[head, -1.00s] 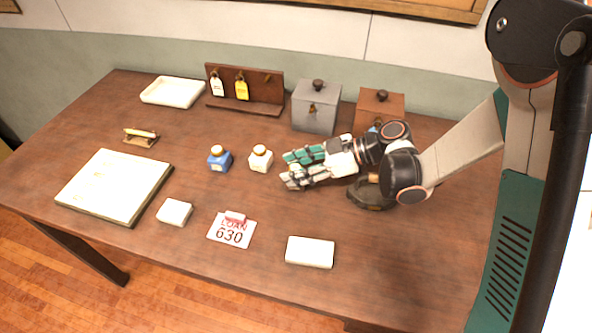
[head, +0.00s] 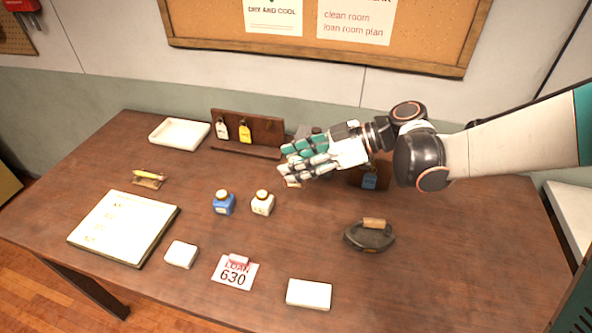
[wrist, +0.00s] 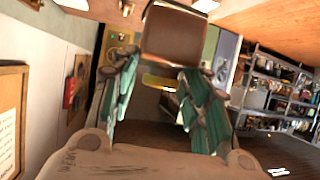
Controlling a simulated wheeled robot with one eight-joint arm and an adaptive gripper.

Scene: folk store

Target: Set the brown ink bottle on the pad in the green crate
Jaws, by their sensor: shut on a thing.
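My gripper (head: 288,166) is raised above the back middle of the table, its fingers pointing left. In the wrist view its two green-padded fingers (wrist: 157,85) are closed around a square brown thing, which I take for the brown ink bottle (wrist: 175,38). In the head view the fingers hide nearly all of the bottle. A blue bottle (head: 224,204) and a white bottle (head: 262,203) stand upright on the table, below and left of the gripper. I see neither the green crate nor its pad in any view.
Boxes behind my gripper are partly hidden. The right front is clear.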

